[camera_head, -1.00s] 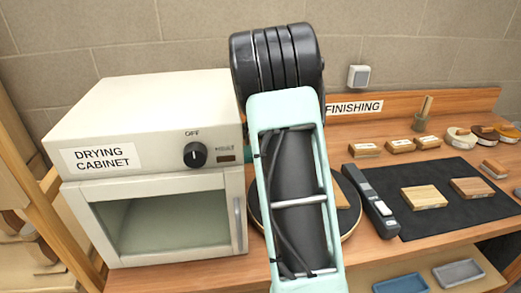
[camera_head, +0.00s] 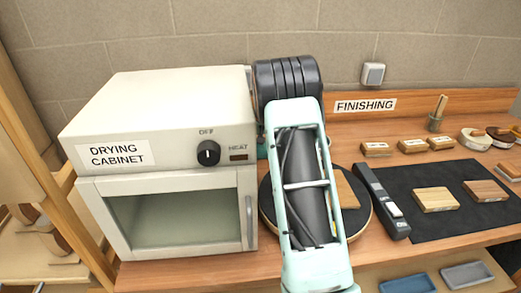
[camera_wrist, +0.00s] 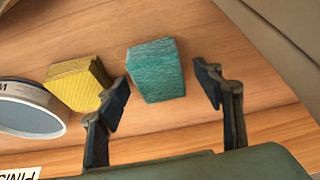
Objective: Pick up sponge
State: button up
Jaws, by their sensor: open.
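In the wrist view a teal, rough-textured block (camera_wrist: 156,70) and a yellow, ridged block (camera_wrist: 78,84) lie on the wooden bench top. Either could be the sponge; I cannot tell which the task names. My gripper (camera_wrist: 163,92) is open and empty, with its two dark fingers apart. The teal block shows between and just beyond the fingertips. The yellow block lies to the left, partly behind the left finger. In the head view my arm hides the gripper and both blocks.
A white drying cabinet (camera_head: 165,120) stands left of my arm. A round turntable (camera_head: 355,225) sits beneath my arm in the head view. A black mat (camera_head: 425,178) with wooden blocks lies right. A round container (camera_wrist: 30,118) lies beside the yellow block.

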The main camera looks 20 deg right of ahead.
jog(key=shift+f, duration=0.1)
jog(key=c, duration=1)
jog(key=shift+c, duration=0.2)
jog(key=shift+r, duration=0.4)
notch_tip(320, 180, up, 2)
jog(key=shift+w, duration=0.1)
jog(key=s+d+r+b, duration=0.1)
jog(key=s+d+r, duration=0.1)
jog(key=s+r, duration=0.3)
jog(key=s+d+r+b, duration=0.1)
jog(key=s+d+r, duration=0.1)
jog(key=s+r, duration=0.3)
jog(key=s, duration=0.3)
jog(key=shift+s+d, duration=0.25)
jog(key=shift+d, duration=0.05)
jog(key=shift+r, duration=0.1)
